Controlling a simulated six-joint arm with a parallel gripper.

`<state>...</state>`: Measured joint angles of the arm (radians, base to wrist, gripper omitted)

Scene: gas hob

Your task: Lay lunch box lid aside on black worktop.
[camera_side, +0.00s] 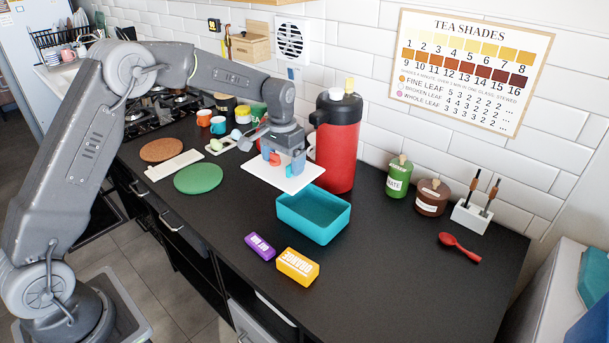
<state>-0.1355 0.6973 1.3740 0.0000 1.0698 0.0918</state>
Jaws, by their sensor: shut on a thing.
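The lunch box lid is a white flat plate (284,176). My gripper (284,164) is shut on the lid from above and holds it raised over the black worktop (400,275), behind and left of the lunch box. The teal lunch box (313,213) stands open on the worktop with its inside showing. The lid looks roughly level. The fingertips' exact contact with the lid is too small to make out.
A red flask (337,145) stands close behind the lid. A purple bar (260,246) and an orange box (298,266) lie in front of the lunch box. A green round mat (199,178) lies left. The worktop is clear right of the lunch box, up to a red spoon (459,247).

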